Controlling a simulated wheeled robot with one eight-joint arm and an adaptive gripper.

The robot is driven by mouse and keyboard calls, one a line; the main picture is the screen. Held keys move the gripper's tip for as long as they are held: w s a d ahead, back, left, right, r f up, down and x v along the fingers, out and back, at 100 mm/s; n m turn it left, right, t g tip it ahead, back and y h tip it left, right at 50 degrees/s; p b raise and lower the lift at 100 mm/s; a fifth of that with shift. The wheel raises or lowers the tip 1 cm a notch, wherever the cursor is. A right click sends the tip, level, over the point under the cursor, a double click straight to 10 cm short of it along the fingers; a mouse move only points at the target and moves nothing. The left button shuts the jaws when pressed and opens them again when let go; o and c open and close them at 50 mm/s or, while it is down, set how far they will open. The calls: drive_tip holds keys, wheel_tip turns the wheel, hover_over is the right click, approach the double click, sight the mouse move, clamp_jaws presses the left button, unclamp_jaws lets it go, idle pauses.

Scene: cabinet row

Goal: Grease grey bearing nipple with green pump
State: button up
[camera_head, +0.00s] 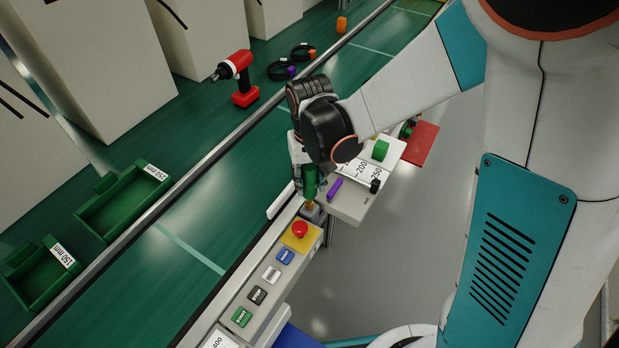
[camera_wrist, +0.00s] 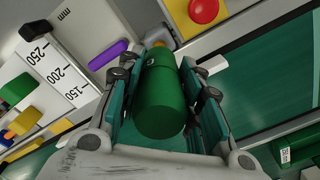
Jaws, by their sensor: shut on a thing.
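My gripper (camera_head: 306,178) is shut on the green pump (camera_wrist: 160,98), a green cylinder held between both finger pads in the wrist view. In the head view the pump (camera_head: 310,181) points down beside the control panel. A small yellow-orange tip (camera_wrist: 158,44) shows at its far end, close to a grey bearing part (camera_head: 312,211) at the corner of the panel. The pump hides most of that part and the nipple itself. I cannot tell whether the tip touches it.
A panel with a red stop button (camera_head: 300,229) and several coloured buttons lies just below. A scale plate (camera_head: 352,206) with a purple piece (camera_head: 334,188) and a green knob (camera_head: 380,150) is at right. Green trays (camera_head: 122,205), a red drill (camera_head: 239,78) and white cabinets stand beyond the rail.

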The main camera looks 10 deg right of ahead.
sight(310, 165)
drive_tip(key=shift+f+b, duration=0.4)
drive_tip(key=shift+f, duration=0.15)
drive_tip(key=shift+r+p, duration=0.45)
drive_tip(key=shift+r, duration=0.25)
drive_tip(key=shift+f+b, duration=0.7)
drive_tip(key=shift+f, duration=0.05)
idle(1.9)
drive_tip(key=shift+r, duration=0.2)
drive_tip(key=shift+r+p, duration=0.35)
drive_tip(key=shift+p, duration=0.05)
drive_tip(key=shift+r, duration=0.25)
drive_tip(key=shift+r+p, duration=1.9)
drive_tip(key=shift+r, duration=0.55)
